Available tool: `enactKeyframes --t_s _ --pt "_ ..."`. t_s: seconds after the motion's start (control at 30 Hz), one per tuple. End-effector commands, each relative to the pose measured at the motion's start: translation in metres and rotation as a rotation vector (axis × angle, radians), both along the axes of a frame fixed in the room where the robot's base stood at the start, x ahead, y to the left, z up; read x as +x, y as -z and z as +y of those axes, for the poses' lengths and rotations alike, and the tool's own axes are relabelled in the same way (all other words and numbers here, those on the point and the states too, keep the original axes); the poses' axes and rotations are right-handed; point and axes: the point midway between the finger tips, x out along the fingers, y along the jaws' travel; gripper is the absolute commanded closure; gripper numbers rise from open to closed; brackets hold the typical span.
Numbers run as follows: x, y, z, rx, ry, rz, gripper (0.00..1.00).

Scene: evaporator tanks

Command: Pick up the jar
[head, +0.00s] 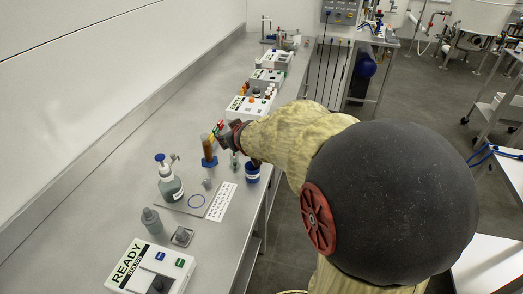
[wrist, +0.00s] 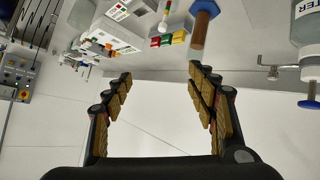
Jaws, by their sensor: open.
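A small blue jar (head: 252,173) with a pale label band stands near the bench's right edge in the head view, partly covered by my arm. I do not see it in the wrist view. My gripper (wrist: 160,77) is open and empty in the wrist view, its two padded fingers wide apart. In the head view the gripper (head: 233,135) is above the bench, up and left of the jar, and partly hidden by my arm.
A blue-and-brown cylinder (head: 208,152) stands close to the gripper and shows upside down in the wrist view (wrist: 202,30). A pump bottle (head: 170,180), grey bottle (head: 152,220) and READY box (head: 150,268) are nearer. White instrument boxes (head: 250,106) stand farther along.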

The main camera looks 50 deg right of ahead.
Motion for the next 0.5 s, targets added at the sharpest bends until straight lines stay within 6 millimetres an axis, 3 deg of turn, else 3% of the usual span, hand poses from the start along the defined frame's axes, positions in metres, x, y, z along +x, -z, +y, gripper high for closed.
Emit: enactKeyframes --t_s 0.03,0.2,0.33,0.5 --pt "0.007 0.019 -0.031 -0.006 0.001 -0.021 0.43" --pt "0.022 0.071 -0.103 -0.012 -0.059 -0.134 0.43" --pt "0.012 0.118 -0.142 0.028 -0.118 -0.234 0.43" --pt "-0.016 0.163 -0.165 0.099 -0.183 -0.36 0.43"
